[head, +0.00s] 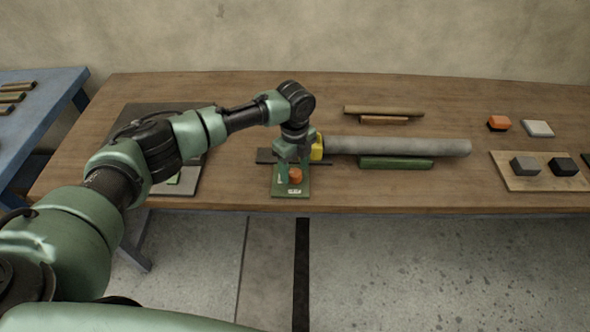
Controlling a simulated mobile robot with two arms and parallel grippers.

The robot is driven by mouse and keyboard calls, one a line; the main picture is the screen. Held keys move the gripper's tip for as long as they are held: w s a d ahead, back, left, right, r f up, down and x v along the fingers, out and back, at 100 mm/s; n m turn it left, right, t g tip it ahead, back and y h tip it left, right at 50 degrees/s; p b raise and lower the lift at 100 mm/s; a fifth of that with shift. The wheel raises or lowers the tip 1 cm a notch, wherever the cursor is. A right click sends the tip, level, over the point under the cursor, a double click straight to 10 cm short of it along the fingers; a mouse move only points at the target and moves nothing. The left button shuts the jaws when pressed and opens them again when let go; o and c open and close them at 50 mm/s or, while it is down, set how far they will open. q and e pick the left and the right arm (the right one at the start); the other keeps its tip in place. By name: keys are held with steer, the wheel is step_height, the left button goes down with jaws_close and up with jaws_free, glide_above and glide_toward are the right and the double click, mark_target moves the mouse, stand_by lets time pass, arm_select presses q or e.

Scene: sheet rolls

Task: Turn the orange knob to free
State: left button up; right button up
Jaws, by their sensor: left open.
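The orange knob (295,174) sits on a green plate (290,192) near the front edge of the wooden table. The plate has small white markings in front of the knob; they are too small to read. My left gripper (294,170) points down over the plate, open, with its fingers around or just above the knob. I cannot tell whether the fingers touch it. The gripper and wrist hide the back of the plate. My right gripper is not in view.
A grey roll (400,146) with a yellow end piece (317,148) lies right of my wrist. A green bar (396,163) lies in front of it. A board (515,180) with blocks stands at right. A blue table (45,115) is at far left.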

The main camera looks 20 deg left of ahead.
arm_select(q)
steer(key=shift+f, duration=0.85)
jaws_close()
